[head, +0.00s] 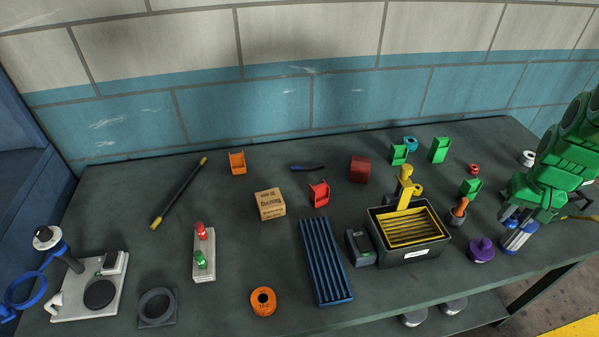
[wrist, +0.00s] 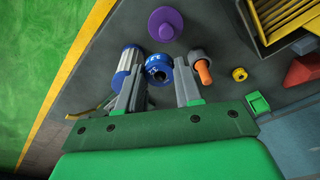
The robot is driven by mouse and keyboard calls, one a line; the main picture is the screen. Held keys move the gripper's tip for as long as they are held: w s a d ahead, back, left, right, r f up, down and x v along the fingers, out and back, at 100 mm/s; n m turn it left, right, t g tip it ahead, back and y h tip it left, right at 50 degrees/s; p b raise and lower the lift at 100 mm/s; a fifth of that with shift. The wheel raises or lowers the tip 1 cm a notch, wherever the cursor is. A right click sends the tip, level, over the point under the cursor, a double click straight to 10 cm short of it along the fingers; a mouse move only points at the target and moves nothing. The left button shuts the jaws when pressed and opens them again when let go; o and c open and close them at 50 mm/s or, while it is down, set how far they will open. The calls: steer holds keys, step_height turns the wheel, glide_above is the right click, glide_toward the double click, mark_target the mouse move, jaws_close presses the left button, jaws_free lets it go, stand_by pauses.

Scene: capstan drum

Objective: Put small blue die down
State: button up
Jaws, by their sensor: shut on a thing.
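The small blue die (wrist: 157,64) is a short blue ring with white lettering and a dark hole. In the wrist view it sits between the two grey fingers of my gripper (wrist: 161,76), which is shut on it. In the head view my gripper (head: 514,213) is at the right end of the bench, above a blue and white cylinder (head: 517,238). There the die shows only as a small bit of blue (head: 509,219), mostly hidden by the fingers. I cannot tell whether the die touches anything below it.
The blue and white cylinder is close left of the die in the wrist view. A purple knobbed piece (head: 481,250) and a grey cup with an orange handle (head: 458,212) are near. A black bin with a yellow rack (head: 413,252) is farther left. The bench edge is close.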

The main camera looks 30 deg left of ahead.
step_height(320, 180, up, 10)
steer(key=w+a+n, duration=0.2)
steer(key=a+n, duration=0.5)
steer(key=a, duration=1.3)
steer(key=s+a+n+g, duration=0.1)
steer(key=s+a+n, duration=0.35)
steer(key=a, duration=0.65)
steer(key=s+a+n+y, duration=0.1)
steer(key=s+a+n, duration=0.2)
steer(key=s+a, duration=0.55)
steer(key=s+a+n+g, duration=0.1)
steer(key=s+a+n, duration=0.25)
steer(key=a, duration=0.95)
glide_above(272, 174)
steer(key=d, duration=0.1)
steer(key=f, duration=1.3)
steer(key=s+f, duration=0.1)
steer(key=f, duration=0.5)
steer(key=shift+d+f, duration=0.15)
steer(key=shift+f, duration=0.1)
steer(key=shift+w+a+f, duration=0.45)
steer(key=shift+w+f, duration=0.05)
steer(key=shift+f, duration=1.75)
